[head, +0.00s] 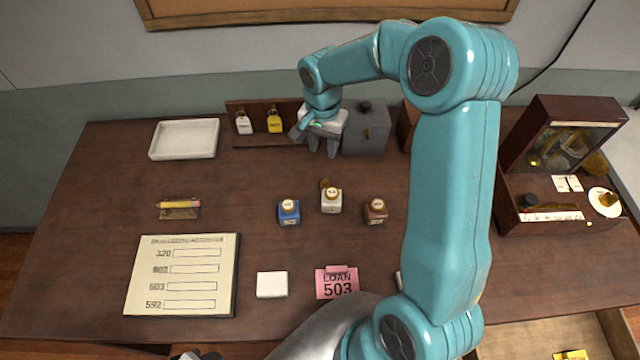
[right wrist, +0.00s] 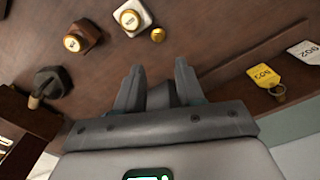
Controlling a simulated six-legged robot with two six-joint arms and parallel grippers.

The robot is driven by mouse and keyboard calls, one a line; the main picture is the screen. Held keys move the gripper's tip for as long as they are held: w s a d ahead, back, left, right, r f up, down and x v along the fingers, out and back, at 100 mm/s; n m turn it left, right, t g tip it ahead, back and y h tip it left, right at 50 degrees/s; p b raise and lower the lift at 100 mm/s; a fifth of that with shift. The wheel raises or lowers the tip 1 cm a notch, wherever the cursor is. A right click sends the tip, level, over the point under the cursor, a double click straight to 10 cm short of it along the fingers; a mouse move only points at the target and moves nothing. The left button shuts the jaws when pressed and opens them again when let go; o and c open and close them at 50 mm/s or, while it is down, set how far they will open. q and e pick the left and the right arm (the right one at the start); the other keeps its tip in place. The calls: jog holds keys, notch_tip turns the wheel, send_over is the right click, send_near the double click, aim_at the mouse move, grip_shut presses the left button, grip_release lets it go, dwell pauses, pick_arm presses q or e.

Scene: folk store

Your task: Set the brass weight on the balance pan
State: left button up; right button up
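A small round brass piece, which looks like the brass weight (head: 325,184), stands on the table just behind the white bottle (head: 331,203). It also shows in the right wrist view as a brass ball (right wrist: 158,35), beyond the fingertips. My right gripper (head: 322,153) is open and empty, behind and apart from the brass piece, near the tag rack. Its fingers stand apart in the right wrist view (right wrist: 158,72). The balance seems to be the dark wooden case (head: 520,165) at right; a white dish (head: 604,209) on it bears a brass-coloured piece. A sliver at the bottom edge may be my left gripper (head: 195,355).
A blue bottle (head: 289,213) and a brown bottle (head: 376,213) flank the white one. A grey box (head: 366,135) stands right of the gripper. A white tray (head: 184,139), ledger board (head: 181,275) and pink loan card (head: 337,283) lie elsewhere.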

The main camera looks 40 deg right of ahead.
send_over(325, 181)
notch_tip(325, 181, down, 5)
notch_tip(325, 181, down, 5)
jog(key=b, duration=0.2)
jog(key=shift+w+r+b, duration=0.1)
jog(key=shift+r+b, duration=0.1)
jog(key=shift+b, duration=0.1)
jog(key=shift+f, duration=0.65)
notch_tip(325, 181, down, 4)
jog(key=shift+f+b, duration=0.25)
jog(key=shift+b, duration=0.7)
jog(key=shift+r, duration=0.1)
grip_shut()
